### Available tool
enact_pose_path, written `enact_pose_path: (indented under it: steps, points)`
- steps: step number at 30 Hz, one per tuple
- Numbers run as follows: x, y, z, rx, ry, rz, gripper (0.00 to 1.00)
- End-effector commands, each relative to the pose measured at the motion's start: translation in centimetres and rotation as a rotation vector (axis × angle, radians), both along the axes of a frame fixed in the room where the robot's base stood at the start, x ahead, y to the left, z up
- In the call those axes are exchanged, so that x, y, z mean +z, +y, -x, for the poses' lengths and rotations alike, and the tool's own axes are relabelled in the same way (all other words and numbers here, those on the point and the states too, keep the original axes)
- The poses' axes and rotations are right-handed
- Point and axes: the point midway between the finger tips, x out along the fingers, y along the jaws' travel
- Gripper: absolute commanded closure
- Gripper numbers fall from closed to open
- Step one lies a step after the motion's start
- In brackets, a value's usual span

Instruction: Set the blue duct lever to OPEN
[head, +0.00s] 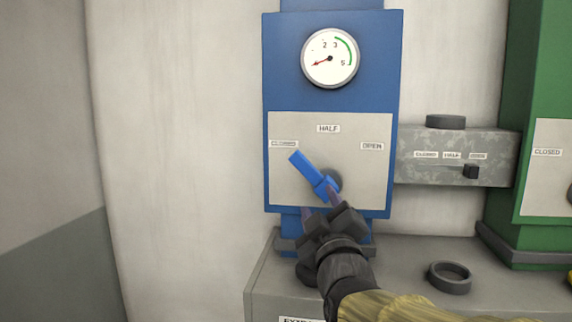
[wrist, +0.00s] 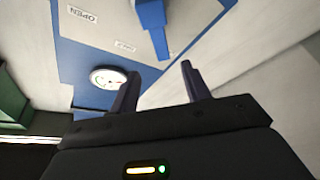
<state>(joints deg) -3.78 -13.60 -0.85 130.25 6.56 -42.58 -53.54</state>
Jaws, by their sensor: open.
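The blue duct lever (head: 307,169) sits on the grey plate (head: 290,185) of the blue duct panel (head: 283,70). Its free end points up and left, at the CLOSED label (head: 283,144). The HALF label (head: 328,128) is above and the OPEN label (head: 372,146) is at the right. My gripper (head: 320,203) is open just below the lever's pivot end. In the wrist view the lever (wrist: 152,25) lies beyond the fingertips of my gripper (wrist: 160,70), roughly in line with the gap between them. I see nothing between the fingers; whether they touch the lever is unclear.
A round gauge (head: 330,58) is above the plate. A grey box with a small black slider (head: 471,172) is at the right, beside a green panel (head: 540,70). A dark ring (head: 450,277) lies on the grey cabinet top (head: 405,260). The wall at the left is bare.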

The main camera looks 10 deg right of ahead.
Motion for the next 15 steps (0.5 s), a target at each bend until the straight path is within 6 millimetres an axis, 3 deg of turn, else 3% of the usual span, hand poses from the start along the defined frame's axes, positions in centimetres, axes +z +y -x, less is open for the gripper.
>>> enact_pose_path:
  steps: [15]
  points:
    - [2.5, -0.2, -7.7, 0.000, 0.003, 0.001, 0.53]
